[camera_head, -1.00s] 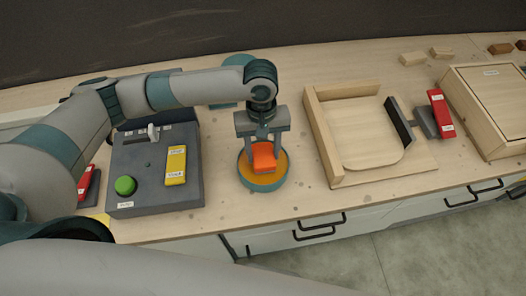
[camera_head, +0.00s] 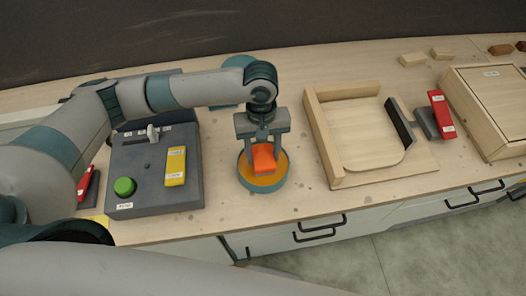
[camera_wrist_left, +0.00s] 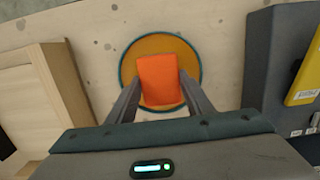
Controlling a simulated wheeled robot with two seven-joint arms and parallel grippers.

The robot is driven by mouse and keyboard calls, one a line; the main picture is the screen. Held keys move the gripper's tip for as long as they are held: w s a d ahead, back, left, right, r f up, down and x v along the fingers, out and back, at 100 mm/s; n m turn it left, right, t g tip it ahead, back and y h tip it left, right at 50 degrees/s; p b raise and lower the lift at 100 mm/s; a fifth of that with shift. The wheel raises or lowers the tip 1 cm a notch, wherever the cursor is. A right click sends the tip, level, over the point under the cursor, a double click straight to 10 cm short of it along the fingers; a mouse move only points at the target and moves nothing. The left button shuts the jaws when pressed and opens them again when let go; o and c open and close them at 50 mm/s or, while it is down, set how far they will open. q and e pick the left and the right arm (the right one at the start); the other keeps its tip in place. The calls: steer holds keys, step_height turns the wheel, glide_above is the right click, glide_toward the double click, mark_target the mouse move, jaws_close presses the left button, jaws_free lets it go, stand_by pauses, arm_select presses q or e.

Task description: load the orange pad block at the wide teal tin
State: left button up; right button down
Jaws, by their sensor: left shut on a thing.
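The orange pad block (camera_head: 264,158) is between the fingers of my left gripper (camera_head: 263,160), which is shut on it. The block is over the wide teal tin (camera_head: 262,188), a round low tin with a teal rim and an orange-yellow inside. In the left wrist view the block (camera_wrist_left: 160,80) lies within the outline of the tin (camera_wrist_left: 196,62), with a finger on each side. I cannot tell whether the block touches the tin's inner floor. My right gripper is not in view.
A grey control box (camera_head: 145,190) with a green button and yellow switch stands left of the tin. A wooden frame fixture (camera_head: 325,140) with a red clamp handle (camera_head: 441,113) is to the right. A wooden box (camera_head: 490,100) stands at far right. Small wood blocks (camera_head: 412,59) lie behind.

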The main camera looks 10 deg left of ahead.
mark_target(263, 155)
arm_select(q)
steer(key=shift+f, duration=0.25)
steer(key=shift+f, duration=0.25)
stand_by(0.5)
stand_by(1.0)
steer(key=shift+p, duration=0.4)
stand_by(0.5)
steer(key=shift+s+f+p, duration=0.1)
steer(key=shift+f+p, duration=0.05)
steer(key=shift+p, duration=0.2)
stand_by(1.2)
stand_by(0.7)
step_height(263, 155, up, 7)
steer(key=p, duration=0.9)
steer(key=shift+p, duration=0.3)
stand_by(1.1)
